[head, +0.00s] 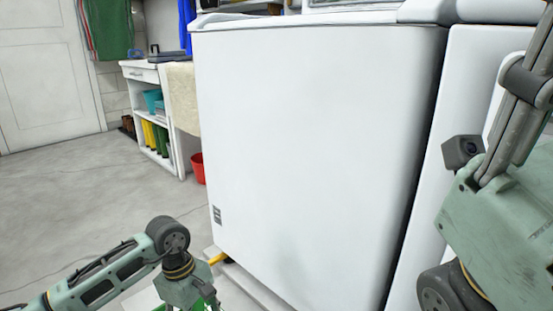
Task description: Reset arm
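My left arm comes in from the lower left, and its gripper (188,291) points down at the bottom edge. The fingertips are cut off, so I cannot see whether it is open or holds anything. My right gripper (518,125) is raised close to the camera at the right edge, with its grey finger links pointing up. Its tips run out of the picture, so its opening does not show. A small dark camera (462,151) sits on that wrist.
A large white chest-like appliance (310,150) fills the middle, with another white unit (470,90) close on its right. A white shelf unit (176,145), a red bucket (198,168) and a white door (50,80) stand behind. Grey floor (85,210) is open at left.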

